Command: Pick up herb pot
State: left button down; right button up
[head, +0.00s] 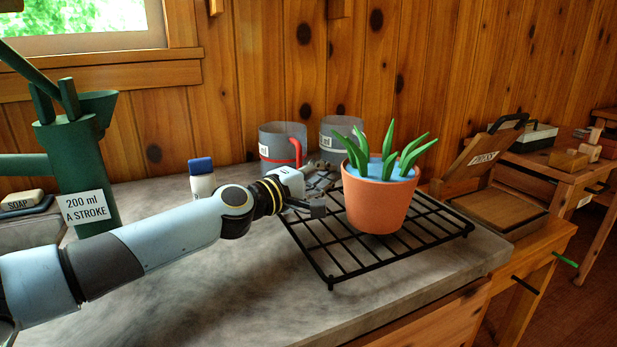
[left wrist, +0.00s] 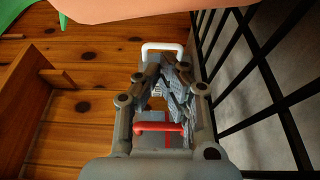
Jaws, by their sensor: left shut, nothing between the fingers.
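The herb pot (head: 378,207) is an orange terracotta pot with green leaves and a blue top surface. It stands upright on a black wire rack (head: 345,262) in the head view. My left gripper (head: 322,194) is just left of the pot, shut and empty, with its fingers close to the pot's side; I cannot tell whether they touch it. In the left wrist view the orange pot wall (left wrist: 190,12) crosses the top edge, beside my left gripper (left wrist: 167,85). My right gripper is in neither view.
Two grey mugs, one with a red handle (head: 275,148) and one with a white handle (head: 338,130), stand behind the gripper. A blue-capped bottle (head: 202,182) and a green pump (head: 80,160) stand left. The counter front (head: 240,300) is clear.

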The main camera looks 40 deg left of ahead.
aim_at(370, 198)
pick_arm(q)
jog(key=shift+w+r, duration=0.1)
jog(key=shift+w, duration=0.95)
jog(key=d, duration=0.1)
jog(key=s+d+p, duration=0.1)
jog(key=d, duration=0.1)
jog(key=shift+s+d+p, duration=0.1)
jog(key=shift+s+p, duration=0.15)
jog(key=shift+p, duration=0.15)
jog(key=shift+s+d, duration=0.1)
jog(key=shift+d, duration=0.25)
jog(key=s+d, duration=0.1)
jog(key=d, duration=0.1)
jog(key=s+d+p, duration=0.1)
jog(key=d, duration=0.2)
jog(key=s+d+p, duration=0.1)
jog(key=d, duration=0.2)
jog(key=shift+s+d, duration=0.15)
jog(key=shift+s, duration=0.05)
